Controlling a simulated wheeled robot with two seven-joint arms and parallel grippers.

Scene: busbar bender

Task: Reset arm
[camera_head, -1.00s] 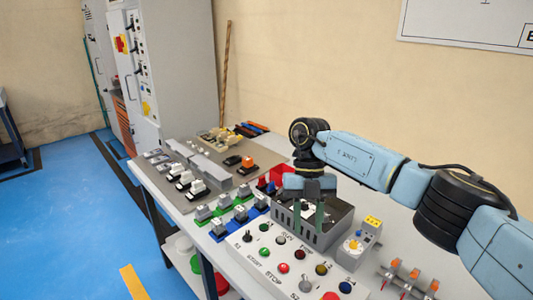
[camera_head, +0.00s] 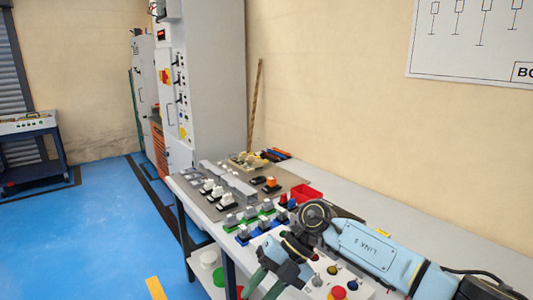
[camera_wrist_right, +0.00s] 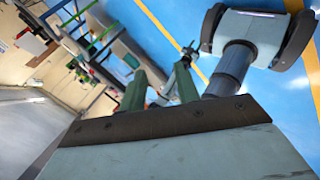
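My right arm comes in from the right over the workbench in the head view. My right gripper (camera_head: 262,287) hangs at the bench's front edge near the bottom of that view, tilted toward the lower left. In the right wrist view its two green fingers stand apart with nothing held between them (camera_wrist_right: 160,74).
The workbench (camera_head: 360,196) carries a row of switches (camera_head: 246,220), a red bin (camera_head: 306,192) and a panel with coloured buttons (camera_head: 338,292). A grey cabinet (camera_head: 212,75) stands behind. Blue floor (camera_head: 110,230) on the left is clear.

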